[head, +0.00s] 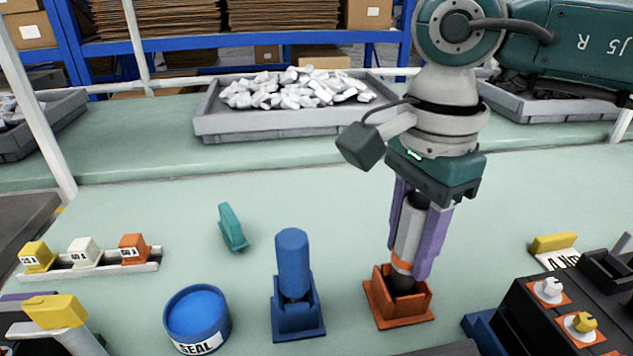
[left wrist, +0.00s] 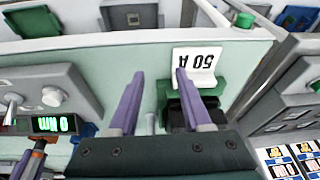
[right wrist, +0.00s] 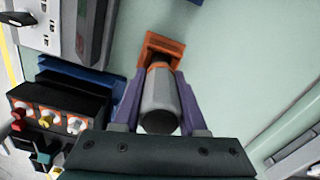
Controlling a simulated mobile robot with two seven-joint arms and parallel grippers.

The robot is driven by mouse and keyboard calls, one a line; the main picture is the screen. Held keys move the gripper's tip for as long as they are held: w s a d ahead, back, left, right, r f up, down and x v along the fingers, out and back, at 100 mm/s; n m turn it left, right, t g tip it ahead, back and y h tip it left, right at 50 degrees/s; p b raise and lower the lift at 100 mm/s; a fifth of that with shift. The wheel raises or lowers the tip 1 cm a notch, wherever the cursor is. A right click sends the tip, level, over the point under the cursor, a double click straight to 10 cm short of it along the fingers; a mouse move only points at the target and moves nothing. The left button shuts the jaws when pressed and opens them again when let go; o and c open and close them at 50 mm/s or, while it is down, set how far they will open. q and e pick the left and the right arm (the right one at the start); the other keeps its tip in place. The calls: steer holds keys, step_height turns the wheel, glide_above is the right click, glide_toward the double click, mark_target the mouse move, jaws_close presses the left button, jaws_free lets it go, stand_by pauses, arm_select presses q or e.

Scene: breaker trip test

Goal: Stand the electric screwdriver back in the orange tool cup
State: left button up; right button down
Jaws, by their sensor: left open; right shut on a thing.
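The electric screwdriver (head: 408,232) is a grey and black tool with an orange band, upright in the head view. My right gripper (head: 420,255) is shut on it, with one purple finger on each side. Its lower end is inside the orange tool cup (head: 400,314), which stands on the green table. In the right wrist view the screwdriver (right wrist: 159,105) lies between the fingers, with the orange cup (right wrist: 160,46) beyond it. The tip is hidden by the cup walls. My left gripper (left wrist: 155,90) is open and empty in the left wrist view, near a 50 A label.
A blue cup holding a blue tool (head: 293,262) stands left of the orange cup. Further left are a blue SEAL tin (head: 197,316) and a rack of breakers (head: 90,262). A dark box with knobs (head: 560,318) is at right. The table behind the cups is mostly clear.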

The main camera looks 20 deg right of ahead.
mark_target(420, 202)
arm_select(q)
steer(key=shift+f+b, duration=0.65)
steer(key=shift+f, duration=0.1)
arm_select(e)
steer(key=shift+f, duration=0.75)
steer(key=c, duration=0.6)
jaws_free()
steer(key=shift+o, duration=1.1)
step_height(420, 202, up, 10)
